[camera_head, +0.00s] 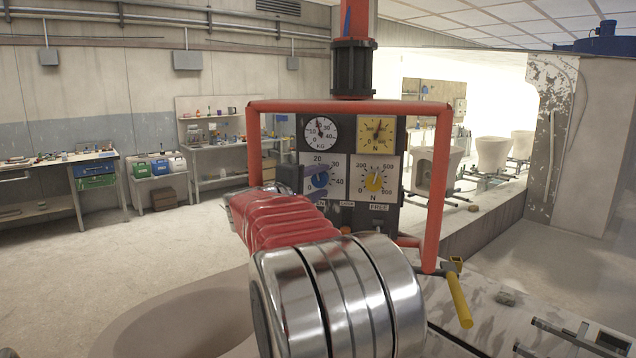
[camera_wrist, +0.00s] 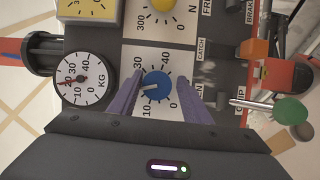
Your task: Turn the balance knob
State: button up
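A dark control panel (camera_head: 345,135) carries several dials. A blue knob (camera_head: 319,180) with a white pointer mark sits on a white scale running to 40; it also shows in the wrist view (camera_wrist: 156,86). A yellow knob (camera_head: 374,182) sits on a white N scale to its right; part of it shows in the wrist view (camera_wrist: 163,4). No label reading "balance" is legible. In the wrist view my gripper (camera_wrist: 160,80) is open, its two purple-grey fingers on either side of the blue knob, with visible gaps. Whether the fingertips reach the knob's depth is unclear.
A round KG gauge (camera_wrist: 82,79) and a yellow N gauge (camera_head: 376,133) are above the knobs. A green-tipped lever (camera_wrist: 291,110) sticks out near the panel's lower edge. A red tubular frame (camera_head: 441,185) surrounds the panel.

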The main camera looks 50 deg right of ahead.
jog(key=shift+o, duration=0.6)
jog(key=shift+r, duration=0.1)
jog(key=shift+s+a, duration=0.1)
jog(key=shift+a, duration=0.05)
jog(key=s+a, duration=0.2)
jog(key=a, duration=1.1)
jog(key=shift+s+a, duration=0.15)
jog(key=shift+s, duration=0.05)
jog(key=shift+a+r, duration=0.1)
jog(key=shift+r, duration=0.05)
